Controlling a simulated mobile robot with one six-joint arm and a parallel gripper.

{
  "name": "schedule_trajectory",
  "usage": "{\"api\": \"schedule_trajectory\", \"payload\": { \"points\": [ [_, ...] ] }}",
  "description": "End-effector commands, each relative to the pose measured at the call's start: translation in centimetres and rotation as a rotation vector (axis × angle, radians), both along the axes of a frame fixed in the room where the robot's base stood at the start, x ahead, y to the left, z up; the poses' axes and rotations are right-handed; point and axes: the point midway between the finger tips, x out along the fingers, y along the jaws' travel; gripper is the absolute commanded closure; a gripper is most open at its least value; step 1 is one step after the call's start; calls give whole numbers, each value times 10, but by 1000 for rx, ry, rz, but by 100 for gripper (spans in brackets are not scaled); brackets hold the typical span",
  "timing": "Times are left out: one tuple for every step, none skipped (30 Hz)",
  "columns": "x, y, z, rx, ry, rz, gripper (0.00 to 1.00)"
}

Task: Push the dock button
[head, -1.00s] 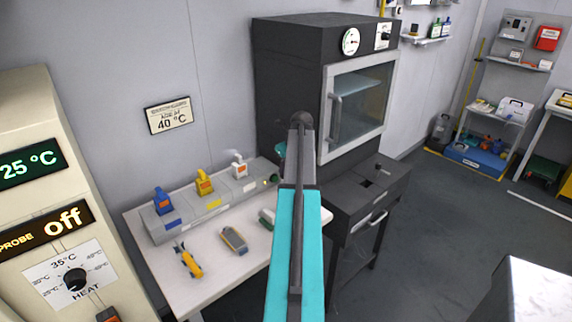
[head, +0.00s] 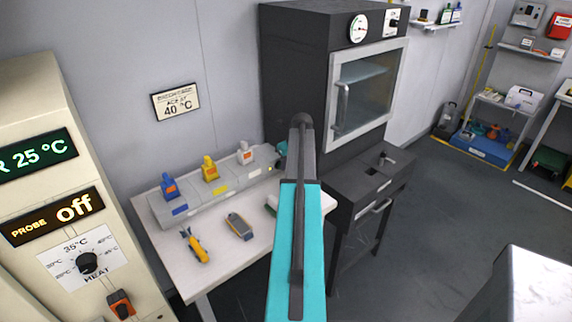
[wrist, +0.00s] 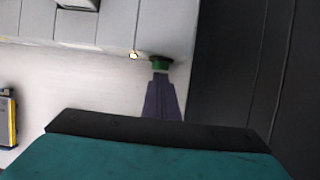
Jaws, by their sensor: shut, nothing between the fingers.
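The dock is a long grey block (head: 222,190) at the back of the white bench, with blue, yellow and white items standing on it. In the wrist view the dock button (wrist: 160,62) is a green disc on a dark ring at the dock's right end, beside a small glowing light (wrist: 133,55). My gripper (wrist: 160,75) shows there as narrow, dark purple-grey fingers, shut and empty, with the tip right at the button's lower edge. I cannot tell whether it touches. In the head view my arm hides most of the gripper.
A yellow tool (head: 195,246) and a grey-yellow meter (head: 239,226) lie on the white bench (head: 215,268). A dark oven (head: 295,75) stands close on the right. A cream panel (head: 35,105) with a heat dial stands at left.

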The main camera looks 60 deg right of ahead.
Motion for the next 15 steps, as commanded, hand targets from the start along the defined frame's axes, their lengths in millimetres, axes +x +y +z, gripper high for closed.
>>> {"api": "schedule_trajectory", "payload": {
  "points": [
    [0,0,0,0,0,0,100],
    [0,0,0,0,0,0,100],
    [2,-1,0,0,0,0,100],
    [3,-2,0,0,0,0,100],
    [5,-3,0,0,0,0,100],
    [8,-4,1,0,0,0,100],
    [10,-5,1,0,0,0,100],
    [12,-5,1,0,0,0,100],
    [15,-7,1,0,-1,0,100],
    [17,-7,1,-1,-1,0,100],
    [19,-8,1,-2,-2,0,100],
    [21,-8,1,-2,-4,0,100],
    [21,-8,1,-2,-4,0,100],
    [22,-8,1,-3,-5,0,100],
    [22,-7,1,-3,-6,-1,100]
  ]
}}
